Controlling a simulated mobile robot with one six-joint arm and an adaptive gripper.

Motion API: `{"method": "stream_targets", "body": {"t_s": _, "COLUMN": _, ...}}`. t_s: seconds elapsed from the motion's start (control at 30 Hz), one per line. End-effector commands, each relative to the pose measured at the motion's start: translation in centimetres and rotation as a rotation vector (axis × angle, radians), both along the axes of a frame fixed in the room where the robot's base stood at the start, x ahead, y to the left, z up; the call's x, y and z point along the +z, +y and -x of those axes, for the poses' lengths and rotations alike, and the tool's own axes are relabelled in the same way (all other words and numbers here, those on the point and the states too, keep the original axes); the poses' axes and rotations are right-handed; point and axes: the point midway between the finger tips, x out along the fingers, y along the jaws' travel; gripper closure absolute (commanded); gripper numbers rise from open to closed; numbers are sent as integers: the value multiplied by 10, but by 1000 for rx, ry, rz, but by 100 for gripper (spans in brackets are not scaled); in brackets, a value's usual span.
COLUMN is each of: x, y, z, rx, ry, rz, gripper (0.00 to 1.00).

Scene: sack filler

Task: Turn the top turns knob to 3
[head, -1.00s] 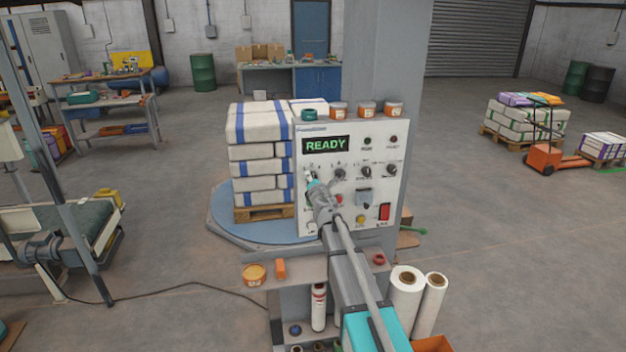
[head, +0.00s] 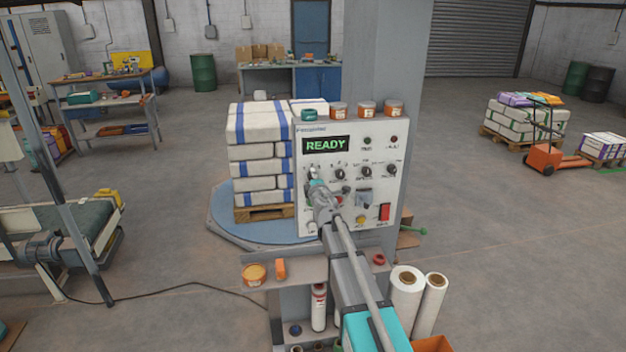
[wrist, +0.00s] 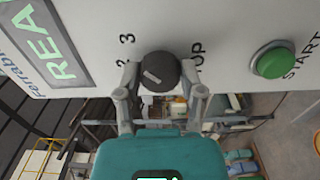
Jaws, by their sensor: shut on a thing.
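The top turns knob (wrist: 158,71) is a dark round knob with a pale pointer mark, on the white control panel (head: 376,214). In the wrist view my gripper (wrist: 162,84) has one finger on each side of the knob and is shut on it. The printed digits 2 and 3 show left of the knob, and part of a word shows to its right. The pointer mark lies aslant on the knob's face; I cannot tell exactly which digit it matches. In the head view my gripper (head: 315,184) covers most of the panel's left knob area.
The panel display (head: 326,144) reads READY. More dark knobs (head: 366,171) stand to the right in the same row. A green START button (wrist: 272,63) is near the right finger. A red switch (head: 384,212) is at the lower right. Stacked sacks (head: 258,155) stand left of the panel.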

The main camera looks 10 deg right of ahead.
Motion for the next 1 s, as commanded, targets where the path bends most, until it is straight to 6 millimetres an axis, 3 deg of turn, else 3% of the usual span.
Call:
{"method": "stream_targets", "body": {"t_s": 0.47, "x": 0, "y": 0, "z": 0, "rx": 0, "ry": 1, "rz": -21, "gripper": 97}}
{"method": "stream_targets", "body": {"t_s": 0.5, "x": 0, "y": 0, "z": 0, "rx": 0, "ry": 1, "rz": -21, "gripper": 44}}
{"method": "stream_targets", "body": {"t_s": 0.63, "x": 0, "y": 0, "z": 0, "rx": 0, "ry": 1, "rz": -20, "gripper": 20}}
{"method": "stream_targets", "body": {"t_s": 0.67, "x": 0, "y": 0, "z": 0, "rx": 0, "ry": 1, "rz": -20, "gripper": 16}}
{"method": "stream_targets", "body": {"t_s": 1.0, "x": 0, "y": 0, "z": 0, "rx": 0, "ry": 1, "rz": -19, "gripper": 16}}
